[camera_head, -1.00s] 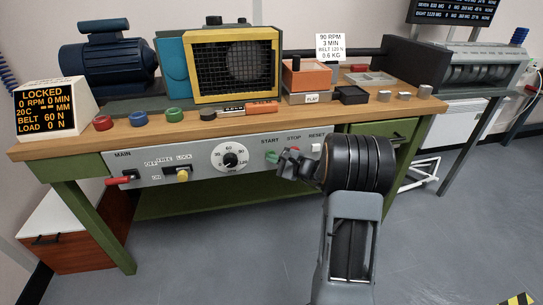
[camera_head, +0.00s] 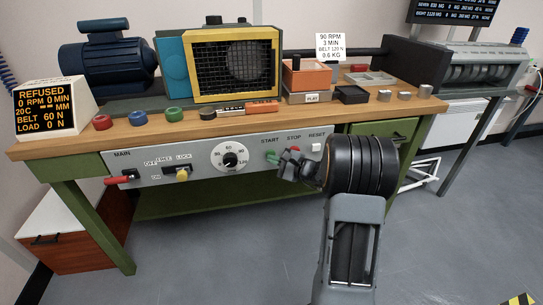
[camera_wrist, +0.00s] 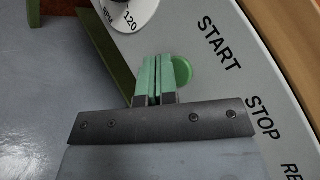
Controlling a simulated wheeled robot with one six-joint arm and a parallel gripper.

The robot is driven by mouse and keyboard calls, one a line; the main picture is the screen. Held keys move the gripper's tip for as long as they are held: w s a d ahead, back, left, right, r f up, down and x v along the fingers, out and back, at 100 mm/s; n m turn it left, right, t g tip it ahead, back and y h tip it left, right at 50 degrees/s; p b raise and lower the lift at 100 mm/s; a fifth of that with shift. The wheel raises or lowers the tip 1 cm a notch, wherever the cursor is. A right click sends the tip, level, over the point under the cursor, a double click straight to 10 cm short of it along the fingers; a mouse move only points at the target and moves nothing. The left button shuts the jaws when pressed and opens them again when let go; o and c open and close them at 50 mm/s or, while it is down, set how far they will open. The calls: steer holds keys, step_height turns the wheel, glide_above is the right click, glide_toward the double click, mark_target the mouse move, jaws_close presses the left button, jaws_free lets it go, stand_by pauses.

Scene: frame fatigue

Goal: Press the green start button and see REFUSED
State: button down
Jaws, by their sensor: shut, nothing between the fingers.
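The green start button (camera_wrist: 184,71) is on the grey panel beside the word START in the wrist view, partly hidden by my fingers. My gripper (camera_wrist: 158,60) is shut and empty, its pale green fingertips at the button's left edge. I cannot tell whether they touch it. In the head view my gripper (camera_head: 277,161) is at the panel below START. The display (camera_head: 42,108) at the far left of the bench reads REFUSED, with 0 RPM, 0 MIN, BELT 60 N and LOAD 0 N.
The red stop button (camera_head: 295,149) and white reset button (camera_head: 316,147) lie right of the start button. The dial (camera_head: 230,158), yellow-handled switch (camera_head: 182,174) and red main lever (camera_head: 118,181) lie left. The wooden bench top (camera_head: 200,124) overhangs the panel. The floor in front is clear.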

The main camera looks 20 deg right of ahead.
steer(key=shift+s, duration=0.2)
steer(key=shift+s+a+b, duration=0.1)
steer(key=shift+s+a, duration=0.1)
steer(key=shift+s, duration=0.6)
steer(key=shift+s+a+b, duration=0.15)
steer(key=shift+s, duration=0.7)
steer(key=shift+s+a+b, duration=0.1)
steer(key=shift+s+a, duration=0.1)
steer(key=shift+s, duration=0.6)
steer(key=s+a+r+n+g+p, duration=1.05)
steer(key=a+r+p, duration=0.35)
steer(key=r+p, duration=0.15)
steer(key=s+d+r+n+h+p, duration=0.1)
steer(key=s+r+n+h+p, duration=0.3)
steer(key=r+p, duration=0.3)
steer(key=s+d+r+n+h+p, duration=0.2)
steer(key=s+r+n+h+p, duration=0.3)
steer(key=r+p, duration=0.2)
steer(key=shift+s+d+r+h, duration=0.2)
steer(key=shift+d+r+h, duration=0.1)
